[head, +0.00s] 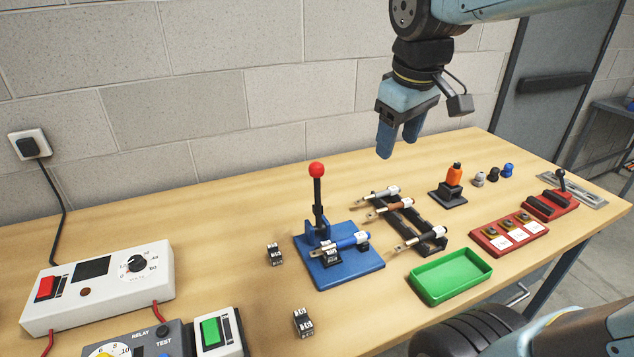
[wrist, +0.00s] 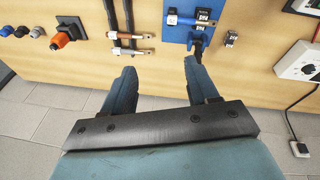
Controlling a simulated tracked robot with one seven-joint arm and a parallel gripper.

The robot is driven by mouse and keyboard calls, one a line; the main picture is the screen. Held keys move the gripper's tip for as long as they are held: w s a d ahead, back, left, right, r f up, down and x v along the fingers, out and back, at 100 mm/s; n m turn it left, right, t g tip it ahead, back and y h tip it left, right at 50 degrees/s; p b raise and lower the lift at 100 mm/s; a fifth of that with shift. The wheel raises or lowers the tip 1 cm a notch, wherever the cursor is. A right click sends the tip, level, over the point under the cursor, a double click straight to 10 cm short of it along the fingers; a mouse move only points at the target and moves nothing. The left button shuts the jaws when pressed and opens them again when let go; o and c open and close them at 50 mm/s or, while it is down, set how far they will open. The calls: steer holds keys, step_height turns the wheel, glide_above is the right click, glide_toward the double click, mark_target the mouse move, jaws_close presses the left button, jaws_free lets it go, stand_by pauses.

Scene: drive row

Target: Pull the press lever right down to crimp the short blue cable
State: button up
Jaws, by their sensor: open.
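The press (head: 350,268) has a blue base on the table, with a black lever (head: 318,200) standing upright and a red knob (head: 316,170) on top. The short blue cable (head: 342,245) lies across the press, with a white tag at its right end. My gripper (head: 398,148) is open and empty, pointing down, above and to the right of the lever and apart from it. In the wrist view, my gripper (wrist: 161,75) has its fingers spread, and the press (wrist: 178,36) is at the top with the blue cable (wrist: 182,19). The red knob does not show there.
A rack (head: 415,222) with several tagged cables stands right of the press, with a green tray (head: 450,276) in front. An orange-handled tool (head: 453,178) stands behind. Small black blocks (head: 274,253) lie left of the press. A white power box (head: 100,285) is at far left.

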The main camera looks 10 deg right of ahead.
steer(key=w+a+n+g+h, duration=0.1)
steer(key=w+a+n+g, duration=0.1)
steer(key=w+a+n, duration=0.45)
steer(key=n+g+h, duration=0.2)
steer(key=n+h, duration=0.1)
steer(key=n, duration=0.4)
glide_toward(318, 200)
steer(key=d+f, duration=0.1)
steer(key=f, duration=0.1)
steer(key=d+f, duration=0.3)
steer(key=shift+w+d+f, duration=0.1)
steer(key=shift+f, duration=0.2)
steer(key=shift+c, duration=0.3)
jaws_close()
